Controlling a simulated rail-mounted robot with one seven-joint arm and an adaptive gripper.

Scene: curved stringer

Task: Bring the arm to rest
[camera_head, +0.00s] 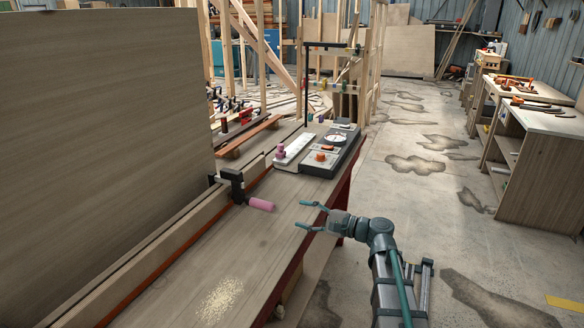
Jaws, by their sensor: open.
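My gripper (306,215) is open and empty. It points left over the right edge of the wooden bench (196,270), with its two teal fingers spread apart. My arm reaches up from the lower right of the picture. A black clamp (233,184) with a pink handle (261,204) sits on the long wooden strip at the left, and its handle points toward my gripper with a gap between them.
A grey control panel (334,152) with a dial and a white strip (295,148) beside it lie at the bench's far end. Sawdust (219,299) lies on the near bench. A large wooden panel (95,130) stands left. The stained floor (425,215) at right is open, before workbenches (540,150).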

